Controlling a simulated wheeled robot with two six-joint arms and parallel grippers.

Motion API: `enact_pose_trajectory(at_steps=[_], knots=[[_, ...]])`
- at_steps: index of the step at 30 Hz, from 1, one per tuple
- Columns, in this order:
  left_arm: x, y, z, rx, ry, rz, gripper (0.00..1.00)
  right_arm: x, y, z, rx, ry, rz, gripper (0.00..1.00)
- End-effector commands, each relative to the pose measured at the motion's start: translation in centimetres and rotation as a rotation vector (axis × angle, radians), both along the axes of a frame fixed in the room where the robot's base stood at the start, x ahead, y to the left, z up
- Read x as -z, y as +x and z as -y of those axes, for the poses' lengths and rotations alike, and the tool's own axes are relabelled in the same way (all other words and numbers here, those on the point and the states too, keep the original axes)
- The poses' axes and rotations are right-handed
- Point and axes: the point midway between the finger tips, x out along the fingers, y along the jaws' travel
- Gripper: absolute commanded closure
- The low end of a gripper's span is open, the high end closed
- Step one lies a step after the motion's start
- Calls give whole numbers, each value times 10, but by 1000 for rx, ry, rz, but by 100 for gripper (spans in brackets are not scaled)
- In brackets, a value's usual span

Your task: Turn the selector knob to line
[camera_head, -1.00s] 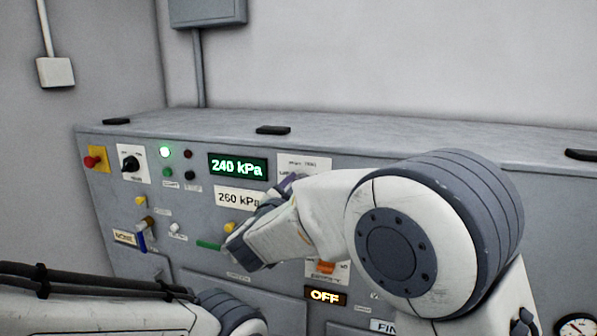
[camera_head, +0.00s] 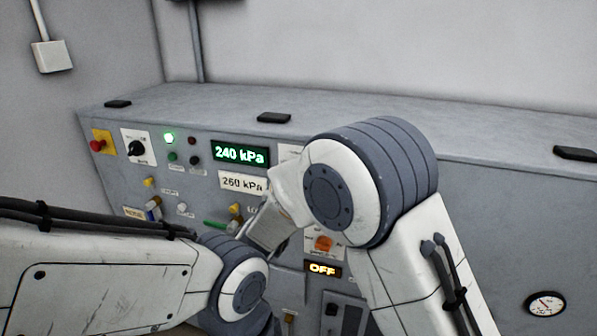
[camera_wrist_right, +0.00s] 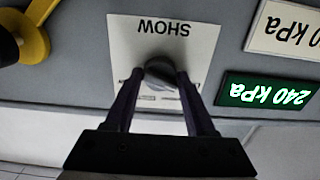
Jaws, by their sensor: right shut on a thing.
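The selector knob (camera_wrist_right: 160,73) is a round grey knob on a white plate (camera_wrist_right: 190,45) marked SHOW, seen upside down in the right wrist view. My right gripper (camera_wrist_right: 161,84) is shut on it, with one dark finger on each side. The knob's pointer and the lower plate lettering are too small or covered to read. In the head view my right arm hides the knob, and only an edge of its plate (camera_head: 289,152) shows. My left arm crosses the lower left of the head view, but its gripper is out of view.
A green 240 kPa display (camera_head: 240,154) and a 260 kPa label (camera_head: 243,182) sit left of the plate. A black knob (camera_head: 136,148), red button (camera_head: 97,145), orange knob (camera_head: 323,243) and OFF display (camera_head: 322,268) share the panel. A yellow-handled valve shows nearby.

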Motion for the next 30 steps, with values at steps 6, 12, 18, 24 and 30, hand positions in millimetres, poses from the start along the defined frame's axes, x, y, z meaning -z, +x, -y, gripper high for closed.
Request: enact_pose_trajectory(at_steps=[6, 12, 18, 24, 30], knots=[[-3, 0, 0, 0, 0, 0, 50, -1, 0, -1, -3, -19, -4, 100], [-2, 0, 0, 0, 0, 0, 50, -1, 0, -1, -3, -19, -4, 100], [-2, 0, 0, 0, 0, 0, 50, -1, 0, -1, -3, -19, -4, 17], [-2, 0, 0, 0, 0, 0, 50, 0, 0, -1, -2, -17, -5, 17], [-3, 0, 0, 0, 0, 0, 50, -1, -2, -1, 0, -17, -6, 17]])
